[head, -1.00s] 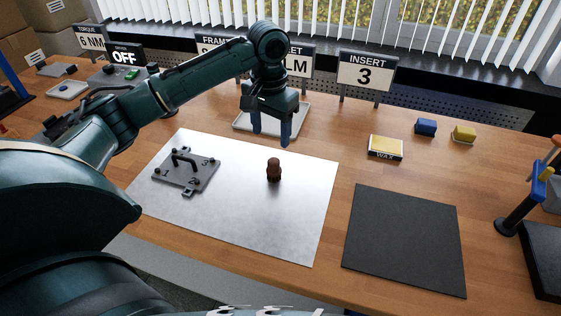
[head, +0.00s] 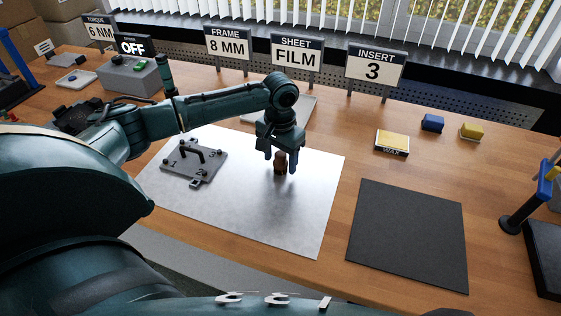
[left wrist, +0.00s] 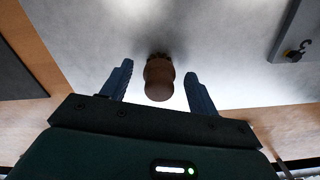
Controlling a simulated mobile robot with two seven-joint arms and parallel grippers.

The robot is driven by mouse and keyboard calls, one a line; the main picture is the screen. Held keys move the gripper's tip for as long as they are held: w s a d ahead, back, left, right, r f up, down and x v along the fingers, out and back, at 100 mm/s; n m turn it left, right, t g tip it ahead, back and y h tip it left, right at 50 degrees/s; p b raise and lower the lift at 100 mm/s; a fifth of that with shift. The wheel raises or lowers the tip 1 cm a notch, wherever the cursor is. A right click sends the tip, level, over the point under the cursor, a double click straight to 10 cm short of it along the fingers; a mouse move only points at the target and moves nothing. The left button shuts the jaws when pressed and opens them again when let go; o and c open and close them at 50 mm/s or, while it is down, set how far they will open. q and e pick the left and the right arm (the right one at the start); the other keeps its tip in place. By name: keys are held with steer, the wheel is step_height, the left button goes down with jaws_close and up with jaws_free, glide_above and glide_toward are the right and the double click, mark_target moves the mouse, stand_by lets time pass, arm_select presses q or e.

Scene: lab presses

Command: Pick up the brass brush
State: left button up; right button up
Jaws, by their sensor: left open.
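The brass brush (head: 280,163) stands upright on the silver metal sheet (head: 235,205), its rounded brown wooden handle on top. My left gripper (head: 280,168) points down over it, open, with one finger on each side of the handle. In the left wrist view the brush (left wrist: 159,82) shows between the two blue fingers (left wrist: 158,85), with a visible gap on both sides. Its lower end is dark and hard to make out. My right gripper is not in view.
A pale tray (head: 300,108) is behind my gripper. A dark mat (head: 408,235) lies to the right, with a yellow wax box (head: 392,142) behind it. Signs stand along the back.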

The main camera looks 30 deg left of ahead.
mark_target(280, 153)
arm_select(q)
steer(key=shift+c, duration=0.6)
steer(key=c, duration=1)
steer(key=shift+r, duration=0.1)
step_height(280, 153, up, 10)
